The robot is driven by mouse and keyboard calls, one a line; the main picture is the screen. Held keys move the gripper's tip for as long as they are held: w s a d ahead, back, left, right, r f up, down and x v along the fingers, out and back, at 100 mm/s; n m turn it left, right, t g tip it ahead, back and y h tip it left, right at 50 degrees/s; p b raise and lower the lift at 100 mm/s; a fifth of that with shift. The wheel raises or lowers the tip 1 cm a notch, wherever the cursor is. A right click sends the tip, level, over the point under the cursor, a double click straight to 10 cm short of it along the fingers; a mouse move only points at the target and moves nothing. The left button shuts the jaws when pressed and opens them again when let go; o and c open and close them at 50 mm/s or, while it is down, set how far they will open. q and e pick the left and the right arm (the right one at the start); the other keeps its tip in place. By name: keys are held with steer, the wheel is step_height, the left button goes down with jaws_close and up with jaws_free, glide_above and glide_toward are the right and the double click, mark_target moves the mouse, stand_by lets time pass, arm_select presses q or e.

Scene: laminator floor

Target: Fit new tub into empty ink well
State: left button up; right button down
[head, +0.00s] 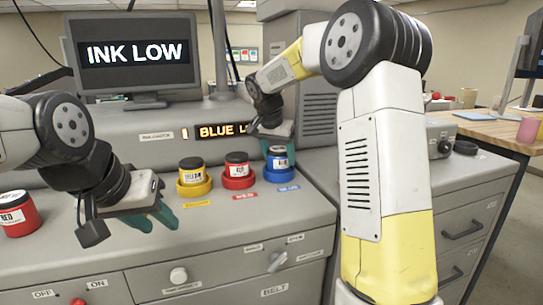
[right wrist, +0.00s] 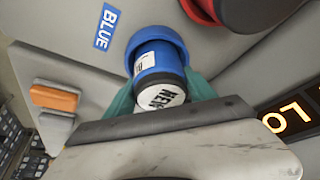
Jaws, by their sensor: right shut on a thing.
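The blue tub (head: 278,160) has a dark lid and a pale label in the head view. It stands in or just over the blue ink well (head: 281,174), the rightmost of three wells. In the right wrist view the tub (right wrist: 158,62) shows a white end with dark lettering, and its far end meets the blue ring (right wrist: 150,37); how deep it sits is unclear. My right gripper (head: 275,142) is shut on the tub, its teal fingers (right wrist: 120,103) at the tub's sides. My left gripper (head: 152,217) is open and empty above the front left of the console.
Yellow (head: 192,173) and red (head: 237,165) tubs stand in the wells to the left. Another red tub (head: 18,216) stands at the far left. The monitor (head: 133,55) reads INK LOW; an amber display (head: 222,131) behind the wells begins with BLUE.

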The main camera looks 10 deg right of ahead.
steer(key=shift+f, duration=0.15)
steer(key=shift+c, duration=1.5)
jaws_free()
steer(key=shift+r, duration=0.5)
steer(key=v, duration=1.1)
steer(key=s+d+n+y, duration=0.1)
steer(key=s+d+n, duration=0.1)
steer(key=s, duration=0.5)
steer(key=s+f+n+t+y, duration=0.1)
steer(key=s+f, duration=0.3)
steer(key=s, duration=0.7)
steer(key=s+d+f+n+t+y, duration=0.1)
steer(key=s+f+n, duration=0.3)
steer(key=s, duration=0.7)
steer(key=shift+s+d+f+y, duration=0.15)
steer(key=shift+f+y, duration=0.2)
steer(key=shift+y, duration=0.55)
